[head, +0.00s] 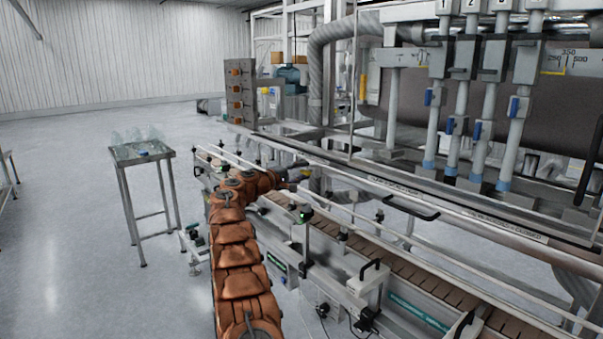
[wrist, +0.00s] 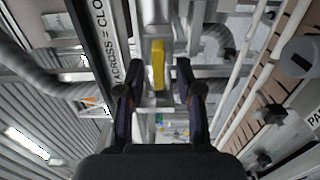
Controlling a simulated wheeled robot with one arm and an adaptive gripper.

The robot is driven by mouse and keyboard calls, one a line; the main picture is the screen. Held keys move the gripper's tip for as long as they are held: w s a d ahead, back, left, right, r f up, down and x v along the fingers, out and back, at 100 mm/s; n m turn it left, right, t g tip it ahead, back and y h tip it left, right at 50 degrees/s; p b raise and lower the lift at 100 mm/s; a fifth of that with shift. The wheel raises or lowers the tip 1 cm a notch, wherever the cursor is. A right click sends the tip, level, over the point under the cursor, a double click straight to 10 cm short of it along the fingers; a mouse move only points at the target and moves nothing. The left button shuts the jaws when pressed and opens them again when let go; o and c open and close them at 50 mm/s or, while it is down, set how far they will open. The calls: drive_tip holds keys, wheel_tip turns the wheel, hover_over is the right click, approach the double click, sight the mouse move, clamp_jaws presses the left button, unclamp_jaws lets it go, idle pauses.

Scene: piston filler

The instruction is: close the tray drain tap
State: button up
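In the wrist view a yellow tap lever (wrist: 157,64) lies just ahead of my gripper, between the lines of its two fingers. It points along the picture's vertical, parallel to the label strip (wrist: 107,45), which reads "ACROSS = CLO…" before being cut off. My gripper (wrist: 155,82) is open, with one dark finger on each side and a clear gap between them. I cannot tell whether either finger touches the lever. In the head view my gripper (head: 297,170) reaches in by the tray's front edge (head: 345,172).
A slatted conveyor (head: 425,275) with rails, clamps and a black handle (head: 412,208) runs along the machine's front. Grey hose (wrist: 50,83) and metal bars crowd the lever. A small table (head: 143,153) with clear items stands left, with open floor around it.

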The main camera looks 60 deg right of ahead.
drive_tip(key=v, duration=1.2)
drive_tip(key=shift+r, duration=0.1)
idle(0.5)
drive_tip(key=s+a+f+n+t+y+p, duration=0.15)
drive_tip(key=s+a+y, duration=0.35)
drive_tip(key=a, duration=0.8)
drive_tip(key=s+a+f+n+t+y+p, duration=0.1)
drive_tip(key=s+a+f+t+y, duration=0.15)
drive_tip(key=s+a, duration=0.65)
drive_tip(key=s+a+f+y+p, duration=0.1)
drive_tip(key=s+a+f+y, duration=0.1)
drive_tip(key=s+a, duration=0.6)
drive_tip(key=s+a+f+y, duration=0.2)
drive_tip(key=s+a+y, duration=0.2)
drive_tip(key=s+a, duration=0.5)
drive_tip(key=s+a+f+y+p, duration=0.1)
drive_tip(key=s+a+y, duration=0.3)
drive_tip(key=a, duration=1.3)
drive_tip(key=s, duration=0.4)
drive_tip(key=shift+s+a+f+g+p, duration=0.25)
drive_tip(key=shift+s+f+g+p, duration=0.05)
drive_tip(key=shift+f+g+p, duration=0.1)
drive_tip(key=shift+n, duration=0.25)
